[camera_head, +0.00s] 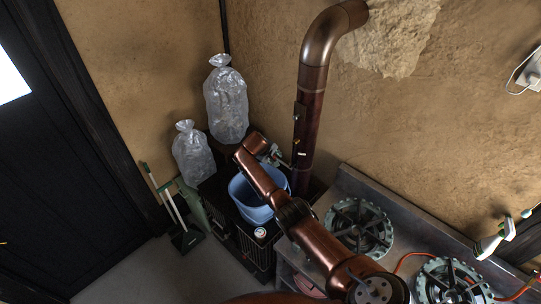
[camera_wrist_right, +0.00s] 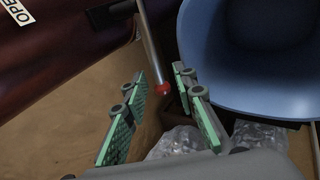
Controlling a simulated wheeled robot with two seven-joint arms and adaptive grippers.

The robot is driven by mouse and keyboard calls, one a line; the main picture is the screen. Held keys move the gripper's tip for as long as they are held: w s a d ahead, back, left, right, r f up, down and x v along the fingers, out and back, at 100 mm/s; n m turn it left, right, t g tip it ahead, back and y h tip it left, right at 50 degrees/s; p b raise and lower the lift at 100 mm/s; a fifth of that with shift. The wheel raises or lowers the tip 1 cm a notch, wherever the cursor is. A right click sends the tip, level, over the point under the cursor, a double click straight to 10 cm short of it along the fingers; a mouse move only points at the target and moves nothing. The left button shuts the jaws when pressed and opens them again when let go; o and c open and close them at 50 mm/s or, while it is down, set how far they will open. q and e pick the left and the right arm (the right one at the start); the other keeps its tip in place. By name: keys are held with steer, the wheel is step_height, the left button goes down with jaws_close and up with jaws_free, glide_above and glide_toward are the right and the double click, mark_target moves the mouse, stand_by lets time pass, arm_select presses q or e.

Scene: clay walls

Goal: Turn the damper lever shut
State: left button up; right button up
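The damper lever (camera_wrist_right: 149,45) is a thin metal rod with a red knob (camera_wrist_right: 163,90) in the right wrist view. It extends from the dark red stovepipe (camera_wrist_right: 50,50), which bears a white label reading "OPE". The pipe (camera_head: 309,108) also stands against the wall in the head view; the lever is too small to make out there. My right gripper (camera_head: 274,157) is beside the pipe, above the blue bucket. In the wrist view its green-padded fingers (camera_wrist_right: 162,80) are apart, with the red knob between them in the picture; no contact shows. My left gripper is out of view.
The blue bucket (camera_head: 247,207) stands close under my right arm on a black stove (camera_head: 222,210). Two clear plastic bags (camera_head: 227,105) are behind it at left. A counter with green gas burners (camera_head: 358,228) lies at right. A dustpan set (camera_head: 184,240) stands by the door.

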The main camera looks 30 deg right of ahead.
steer(key=v, duration=0.9)
steer(key=shift+a+r, duration=0.1)
